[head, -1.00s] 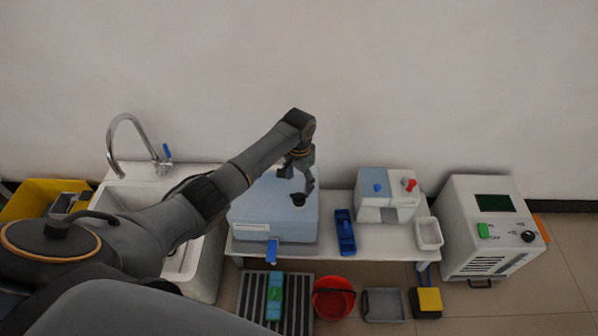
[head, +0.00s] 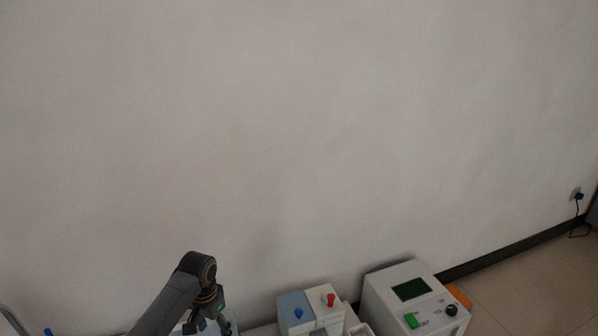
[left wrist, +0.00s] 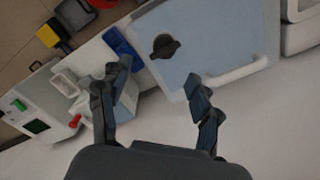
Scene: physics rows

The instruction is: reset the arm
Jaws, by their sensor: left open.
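My left arm comes in at the bottom left of the head view, with its left gripper (head: 209,326) cut off by the lower edge. In the left wrist view the left gripper (left wrist: 160,85) is open, its two dark fingers spread wide with nothing between them. It hangs above the light-blue box (left wrist: 205,50), whose top carries a round dark knob (left wrist: 165,46). I cannot tell the exact height above the box. My right gripper shows in neither view.
A blue-and-white dispenser (head: 311,312) and a white machine with a dark screen (head: 410,300) stand at the bottom of the head view. In the left wrist view, a blue tray (left wrist: 122,47) and a small white basket (left wrist: 66,83) lie beside the box. Bare wall fills most of the head view.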

